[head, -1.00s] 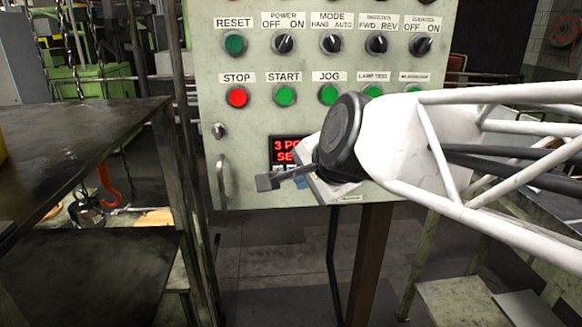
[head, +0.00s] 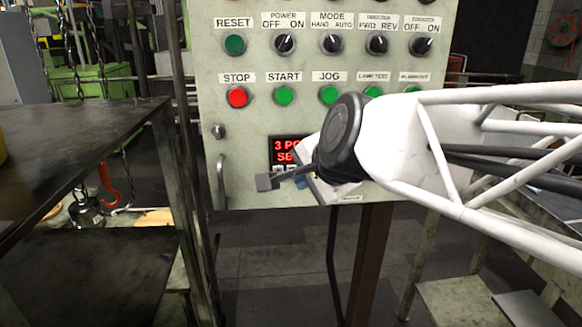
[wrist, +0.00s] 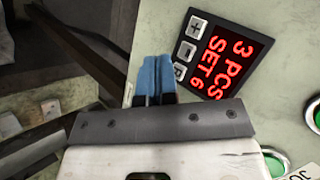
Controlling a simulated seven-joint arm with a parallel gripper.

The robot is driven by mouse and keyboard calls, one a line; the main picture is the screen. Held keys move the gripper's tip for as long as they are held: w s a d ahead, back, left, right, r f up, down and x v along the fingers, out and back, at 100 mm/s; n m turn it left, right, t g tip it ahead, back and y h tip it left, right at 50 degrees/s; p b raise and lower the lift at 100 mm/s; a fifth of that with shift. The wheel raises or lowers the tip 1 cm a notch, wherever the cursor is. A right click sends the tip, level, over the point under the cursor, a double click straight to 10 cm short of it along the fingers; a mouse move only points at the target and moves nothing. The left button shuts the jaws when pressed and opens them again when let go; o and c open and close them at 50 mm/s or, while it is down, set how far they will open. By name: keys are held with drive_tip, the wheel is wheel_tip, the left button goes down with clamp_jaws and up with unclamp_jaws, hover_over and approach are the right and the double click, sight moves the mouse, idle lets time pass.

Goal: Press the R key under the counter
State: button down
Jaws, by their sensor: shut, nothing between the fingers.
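The counter (head: 287,144) is a black panel with red lit text on the lower part of the control panel; my arm covers its right side. In the wrist view the counter (wrist: 224,62) appears rotated and reads "3 PCS SET 6", with a row of grey keys along its left edge. The R key (wrist: 180,71) is the lowest of the keys seen there, partly hidden by my fingertips. My gripper (wrist: 154,82) is shut and empty, its blue fingers together beside the R key. I cannot tell whether they touch it. In the head view the fingers are mostly hidden behind the hand.
Above the counter are a red STOP button (head: 238,97), a green START button (head: 284,95) and a JOG button (head: 330,95). A handle (head: 221,180) stands out at the panel's lower left. A dark table (head: 80,130) is at the left.

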drive_tip(key=shift+w, duration=0.6)
idle(0.7)
drive_tip(key=shift+s, duration=0.6)
drive_tip(key=shift+s, duration=0.15)
idle(0.4)
drive_tip(key=s, duration=0.5)
drive_tip(key=shift+s, duration=0.35)
idle(0.7)
drive_tip(key=s+d+f+n+g+h, duration=0.2)
drive_tip(key=s+d+f+n+g, duration=0.1)
drive_tip(key=d+f+n, duration=0.2)
drive_tip(key=s+d+f+n+g+h, duration=0.2)
drive_tip(key=s+d+f+n+g, duration=0.1)
drive_tip(key=f, duration=0.6)
drive_tip(key=s+d+n, duration=0.1)
drive_tip(key=d+n, duration=0.1)
drive_tip(key=d, duration=0.1)
drive_tip(key=shift+s+f+n, duration=0.15)
drive_tip(key=shift+f+n, duration=0.05)
drive_tip(key=shift+n, duration=0.2)
